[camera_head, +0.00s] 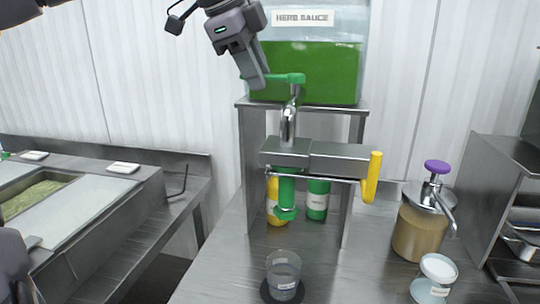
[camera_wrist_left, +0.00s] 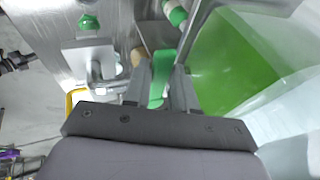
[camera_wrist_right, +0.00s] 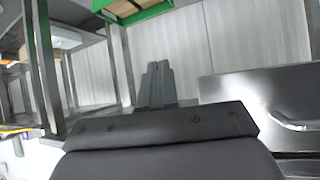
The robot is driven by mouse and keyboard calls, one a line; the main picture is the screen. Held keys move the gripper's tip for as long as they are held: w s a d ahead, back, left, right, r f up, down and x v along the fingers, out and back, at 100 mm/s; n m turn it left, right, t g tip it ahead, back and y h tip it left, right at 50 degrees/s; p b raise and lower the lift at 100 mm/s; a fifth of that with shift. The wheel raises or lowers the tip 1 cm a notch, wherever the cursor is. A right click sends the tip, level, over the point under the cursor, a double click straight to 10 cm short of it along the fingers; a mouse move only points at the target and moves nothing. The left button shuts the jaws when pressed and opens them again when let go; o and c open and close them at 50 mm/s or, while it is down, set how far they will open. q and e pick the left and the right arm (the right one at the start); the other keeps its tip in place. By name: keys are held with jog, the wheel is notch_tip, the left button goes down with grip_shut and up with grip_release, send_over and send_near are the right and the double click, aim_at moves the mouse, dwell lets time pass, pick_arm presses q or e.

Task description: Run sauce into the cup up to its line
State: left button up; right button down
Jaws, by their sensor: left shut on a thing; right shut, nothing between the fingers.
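The clear tank of green herb sauce (camera_head: 330,70) stands on a metal stand. My left gripper (camera_head: 262,84) is shut on the green tap lever (camera_head: 292,78) below the tank's label; the lever also shows between its fingers in the left wrist view (camera_wrist_left: 157,92). A metal pipe (camera_head: 289,125) runs down from the lever to a crossbar and green nozzle (camera_head: 287,192). The clear cup (camera_head: 284,266) stands upright below the nozzle, with a small label. I see no green in the cup; its fill line is too small to make out. My right gripper (camera_wrist_right: 158,84) is shut and empty.
A dark round pad (camera_head: 268,292) lies under the cup. A yellow handle (camera_head: 372,178) sticks out at the crossbar's right. A purple-topped pump jar (camera_head: 418,230) and a small white-topped tub (camera_head: 435,280) stand right. Bottles (camera_head: 318,200) stand behind the nozzle.

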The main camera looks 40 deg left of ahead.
dwell(0.5)
pick_arm(q)
jog(key=shift+s+d+f+n+b, duration=0.15)
jog(key=shift+n+b, duration=0.25)
jog(key=shift+b, duration=0.2)
jog(key=n+y+b, duration=0.1)
jog(key=s+d+n+y, duration=0.1)
jog(key=n, duration=0.1)
jog(key=shift+s+r+b, duration=0.2)
jog(key=shift+b, duration=0.2)
dwell(6.2)
